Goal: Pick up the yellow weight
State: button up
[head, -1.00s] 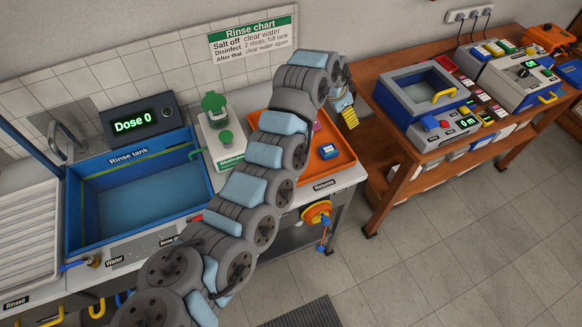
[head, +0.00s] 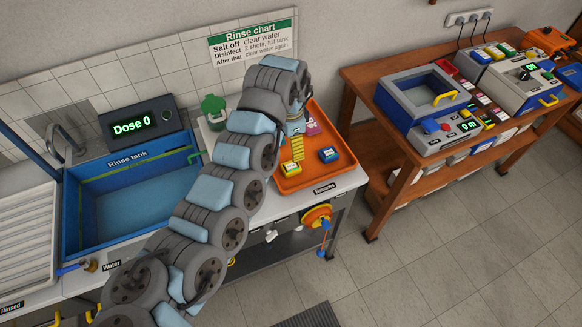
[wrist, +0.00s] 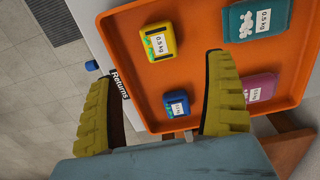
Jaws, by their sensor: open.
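The yellow weight (head: 290,169) lies in the orange returns tray (head: 315,180), near its front left corner. In the wrist view the yellow weight (wrist: 157,42), labelled 0.5 kg, appears ahead of the fingertips, apart from them. My gripper (wrist: 158,70) is open and empty, its two yellow fingers spread wide. In the head view my gripper (head: 298,148) hangs over the tray, just behind the yellow weight; only one finger shows clearly there.
A blue weight (wrist: 176,104) lies between the fingers in the wrist view. A pink weight (wrist: 260,88) and a teal weight (wrist: 257,19) lie to the right in the tray, which has a raised rim. The rinse tank (head: 140,190) stands left, a wooden bench (head: 400,140) right.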

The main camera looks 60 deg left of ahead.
aim_at(291, 166)
notch_tip(291, 166, down, 11)
jog(key=shift+d+f+p, duration=0.1)
jog(key=shift+f+p, duration=0.05)
jog(key=shift+p, duration=1)
jog(key=c, duration=1.4)
